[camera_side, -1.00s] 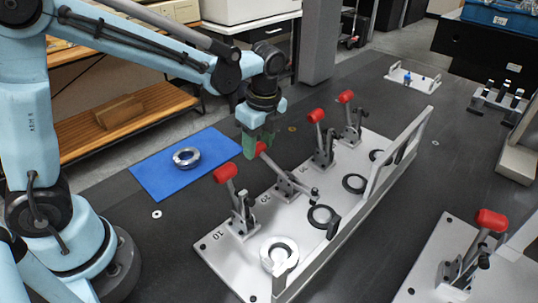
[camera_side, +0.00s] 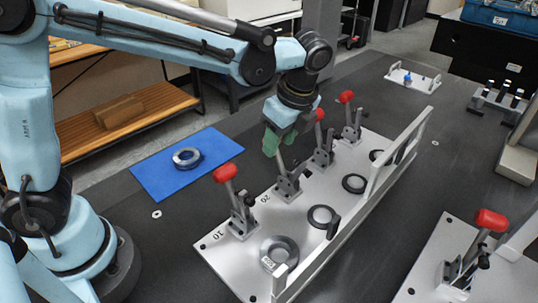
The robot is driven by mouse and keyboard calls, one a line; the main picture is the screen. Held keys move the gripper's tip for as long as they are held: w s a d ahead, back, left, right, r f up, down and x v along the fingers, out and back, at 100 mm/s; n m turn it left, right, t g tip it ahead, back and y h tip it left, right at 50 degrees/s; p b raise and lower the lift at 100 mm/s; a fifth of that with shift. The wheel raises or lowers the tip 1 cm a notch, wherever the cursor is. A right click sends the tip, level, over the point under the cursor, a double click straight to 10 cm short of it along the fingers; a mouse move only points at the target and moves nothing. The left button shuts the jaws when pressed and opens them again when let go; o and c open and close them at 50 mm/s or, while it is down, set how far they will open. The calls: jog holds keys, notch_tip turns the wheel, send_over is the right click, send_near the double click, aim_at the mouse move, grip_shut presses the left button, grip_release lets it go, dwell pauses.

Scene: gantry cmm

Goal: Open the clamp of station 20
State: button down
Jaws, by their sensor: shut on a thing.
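The clamp of station 20 (camera_side: 288,186) stands second from the front on the light fixture plate (camera_side: 225,250). Its lever rises nearly upright, tilted slightly left, and its pressing arm no longer reaches out over the dark ring seat (camera_side: 321,217) beside it. My gripper (camera_side: 271,142), with green fingers, is shut on the top of this lever. The lever's red grip is hidden by the fingers. The number 20 shows on the plate left of the clamp.
The red-handled station 10 clamp (camera_side: 240,210) stands in front, with a metal ring (camera_side: 279,252) near it. Two more red-handled clamps (camera_side: 322,140) (camera_side: 351,118) stand close behind. A raised rail (camera_side: 385,175) runs along the right. A blue mat (camera_side: 150,180) holds another ring (camera_side: 187,157).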

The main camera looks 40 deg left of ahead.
jog(key=shift+d+f, duration=0.1)
jog(key=shift+d, duration=0.7)
jog(key=c, duration=0.6)
grip_release()
jog(key=shift+o, duration=0.2)
jog(key=v, duration=1.2)
jog(key=shift+a, duration=0.2)
